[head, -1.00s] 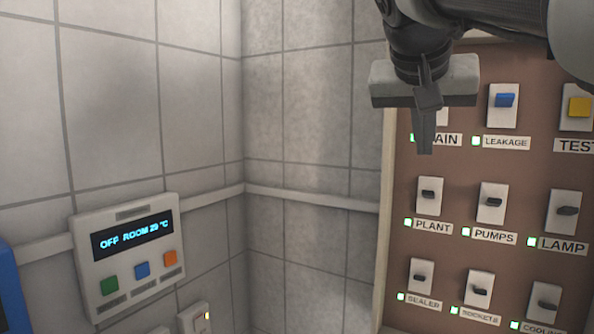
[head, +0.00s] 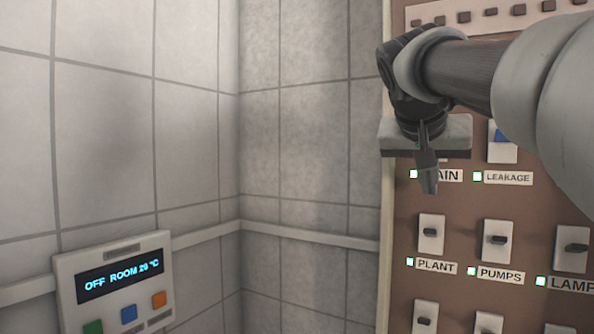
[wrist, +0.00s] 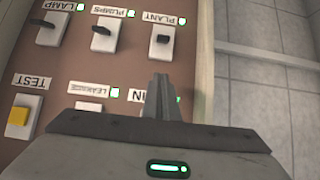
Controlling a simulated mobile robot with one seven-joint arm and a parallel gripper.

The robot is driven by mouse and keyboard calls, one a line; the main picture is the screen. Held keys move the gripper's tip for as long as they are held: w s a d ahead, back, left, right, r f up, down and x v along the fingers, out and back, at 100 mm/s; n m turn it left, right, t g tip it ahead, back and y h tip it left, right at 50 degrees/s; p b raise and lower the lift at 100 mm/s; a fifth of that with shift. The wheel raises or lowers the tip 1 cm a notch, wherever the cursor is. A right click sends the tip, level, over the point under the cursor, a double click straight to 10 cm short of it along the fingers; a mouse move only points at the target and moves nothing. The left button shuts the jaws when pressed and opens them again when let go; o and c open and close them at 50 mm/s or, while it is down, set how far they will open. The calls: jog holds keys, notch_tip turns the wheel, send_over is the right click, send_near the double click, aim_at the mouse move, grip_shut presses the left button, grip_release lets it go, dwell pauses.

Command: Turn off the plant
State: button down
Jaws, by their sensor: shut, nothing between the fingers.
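The PLANT switch (head: 431,233) is a dark toggle on a white plate on the brown panel, with a lit green lamp beside its label (head: 437,267). It also shows upside down in the wrist view (wrist: 163,41), ahead of the fingertips. My gripper (head: 430,188) is shut and empty. It points down in front of the panel, above the PLANT switch and apart from it in the picture. In the wrist view my fingers (wrist: 161,82) lie together, partly covering the MAIN label. The switch of MAIN is hidden behind my gripper.
The PUMPS switch (head: 494,239) and LAMP switch (head: 572,246) are to the right of PLANT, each with a lit green lamp. The blue LEAKAGE switch (head: 502,138) is up right. More switches sit below. A wall controller (head: 117,283) reading OFF ROOM hangs at left.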

aim_at(430, 232)
jog(key=x, duration=0.4)
jog(key=shift+s+a+f, duration=0.15)
jog(key=shift+s+f, duration=0.1)
jog(key=shift+f, duration=0.35)
jog(key=shift+s+a+f, duration=0.15)
jog(key=shift+s+f, duration=0.05)
jog(key=shift+f, duration=0.4)
jog(key=shift+s+a+f, duration=0.2)
jog(key=shift+s+f, duration=0.05)
jog(key=shift+f, duration=0.35)
jog(key=shift+d+f+b, duration=0.1)
jog(key=shift+f+b, duration=0.1)
jog(key=shift+b, duration=0.35)
